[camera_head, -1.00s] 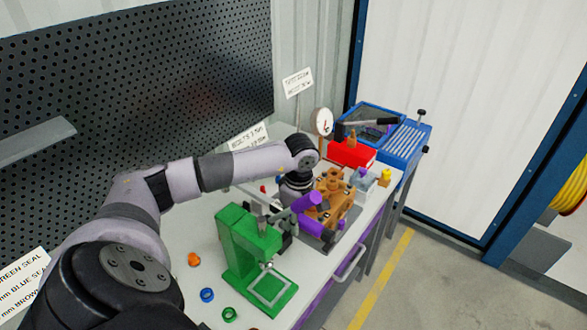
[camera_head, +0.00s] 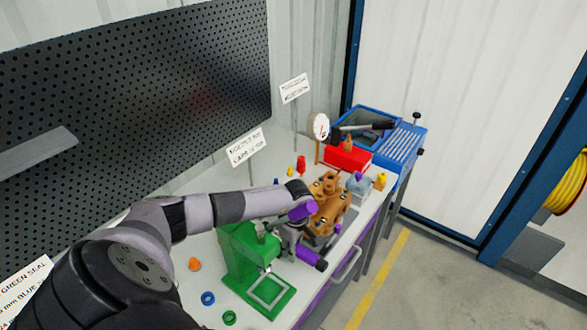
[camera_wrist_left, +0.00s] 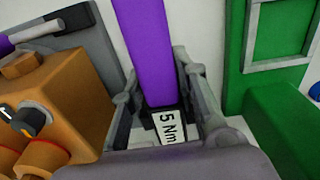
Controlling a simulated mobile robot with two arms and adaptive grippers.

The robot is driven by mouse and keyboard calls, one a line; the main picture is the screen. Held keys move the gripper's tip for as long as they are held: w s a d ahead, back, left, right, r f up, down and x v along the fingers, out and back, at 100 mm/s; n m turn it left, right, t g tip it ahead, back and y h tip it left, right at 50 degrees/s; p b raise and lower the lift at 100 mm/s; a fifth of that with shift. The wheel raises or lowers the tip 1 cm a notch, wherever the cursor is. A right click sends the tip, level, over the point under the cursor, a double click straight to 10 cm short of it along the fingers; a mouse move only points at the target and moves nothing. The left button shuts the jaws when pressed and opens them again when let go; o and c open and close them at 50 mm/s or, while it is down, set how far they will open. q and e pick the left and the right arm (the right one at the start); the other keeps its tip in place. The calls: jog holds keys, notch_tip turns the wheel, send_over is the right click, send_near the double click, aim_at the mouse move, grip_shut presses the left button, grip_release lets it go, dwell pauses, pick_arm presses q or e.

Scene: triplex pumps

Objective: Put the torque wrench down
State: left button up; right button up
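The torque wrench has a purple handle (camera_wrist_left: 145,45) with a black part and a white "5 Nm" label. In the head view it shows beside the pump as a purple handle with a black end (camera_head: 310,257). My left gripper (camera_wrist_left: 155,70) has its fingers on both sides of the wrench and is shut on it, low over the bench between the orange pump (camera_head: 328,203) and the green press (camera_head: 250,262). I cannot tell whether the wrench touches the bench. My right gripper is not in view.
Another tool with a grey rod (camera_wrist_left: 35,28) lies on a grey surface beyond the pump in the wrist view. A blue ring (camera_head: 208,297), a green ring (camera_head: 229,317) and an orange part (camera_head: 194,264) lie left of the press. A red box (camera_head: 347,158) stands behind the pump.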

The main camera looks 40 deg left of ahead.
pick_arm(q)
jog(key=o, duration=0.4)
jog(key=shift+r, duration=0.15)
jog(key=r+b, duration=0.1)
jog(key=r, duration=0.2)
jog(key=r+b, duration=0.2)
jog(key=r, duration=0.2)
jog(key=r+b, duration=0.1)
jog(key=r, duration=0.3)
jog(key=shift+w+d+b, duration=0.1)
jog(key=shift+d+b, duration=0.15)
jog(key=shift+b, duration=0.05)
jog(key=shift+r, duration=0.45)
